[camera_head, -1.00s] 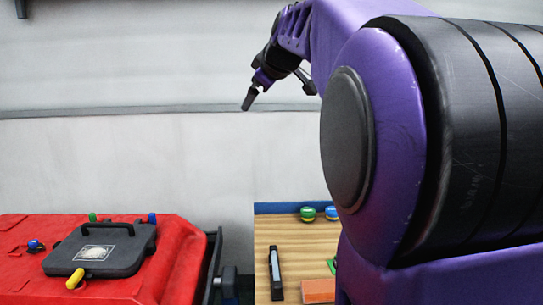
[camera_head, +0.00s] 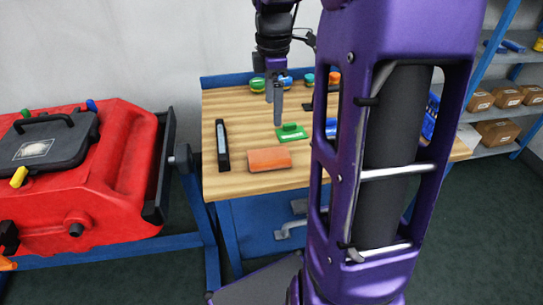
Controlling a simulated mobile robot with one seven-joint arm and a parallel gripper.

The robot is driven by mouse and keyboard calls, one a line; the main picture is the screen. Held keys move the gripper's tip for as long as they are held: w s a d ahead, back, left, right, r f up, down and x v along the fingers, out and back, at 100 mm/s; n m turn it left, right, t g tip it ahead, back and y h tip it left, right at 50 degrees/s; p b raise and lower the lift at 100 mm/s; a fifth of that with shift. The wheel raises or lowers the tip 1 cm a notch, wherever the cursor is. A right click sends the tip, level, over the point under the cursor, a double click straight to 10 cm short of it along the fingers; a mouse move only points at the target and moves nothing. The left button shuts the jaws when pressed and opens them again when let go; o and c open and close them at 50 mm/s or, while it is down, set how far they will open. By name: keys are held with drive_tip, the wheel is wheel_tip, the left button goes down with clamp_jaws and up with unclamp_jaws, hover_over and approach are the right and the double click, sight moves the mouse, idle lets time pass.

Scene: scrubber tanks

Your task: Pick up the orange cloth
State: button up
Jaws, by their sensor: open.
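The orange cloth (camera_head: 269,160) looks like a flat, folded rectangle. It lies near the front edge of the wooden workbench (camera_head: 230,184). My gripper (camera_head: 274,108) points down over the bench, open and empty. In the picture it is above and behind the cloth, apart from it. My purple arm hides the middle right of the bench.
Several small round containers stand at the bench's back. A red tank (camera_head: 130,150) stands left; shelves with boxes (camera_head: 497,133) stand right.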

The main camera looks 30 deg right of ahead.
drive_tip(key=b, duration=0.2)
hover_over(271, 155)
wheel_tip(271, 155, down, 11)
drive_tip(key=shift+s+d+r, duration=0.1)
drive_tip(key=shift+d, duration=0.05)
wheel_tip(271, 155, down, 5)
drive_tip(key=shift+f+b, duration=0.1)
drive_tip(key=shift+b, duration=0.65)
drive_tip(key=shift+c, duration=0.3)
drive_tip(key=c, duration=1)
wheel_tip(271, 155, up, 10)
drive_tip(key=shift+r+p, duration=0.1)
drive_tip(key=shift+p, duration=1.1)
